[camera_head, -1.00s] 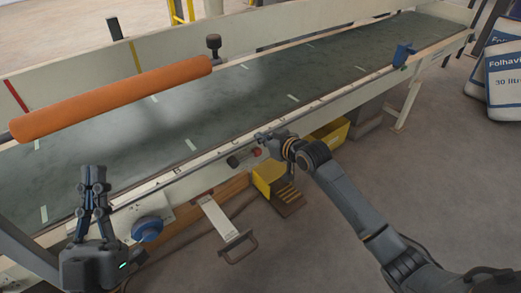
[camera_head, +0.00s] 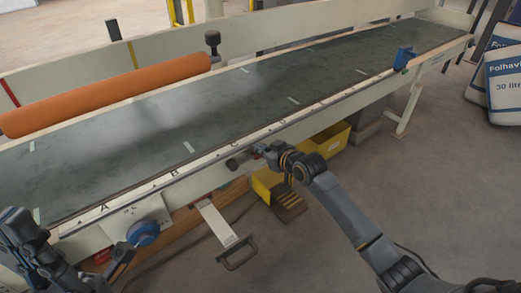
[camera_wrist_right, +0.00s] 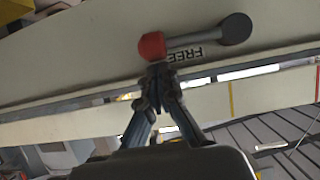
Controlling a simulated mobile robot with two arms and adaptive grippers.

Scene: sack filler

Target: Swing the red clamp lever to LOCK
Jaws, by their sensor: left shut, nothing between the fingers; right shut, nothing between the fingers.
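The clamp lever has a red hub (camera_wrist_right: 152,46) and a grey arm ending in a dark knob (camera_wrist_right: 236,28), which points right in the right wrist view. The word FREE is printed beside the lever arm. My left gripper (camera_head: 22,225) is at the lower left edge, partly cut off, shut and away from the lever.
Yellow bins (camera_head: 333,140) sit below.

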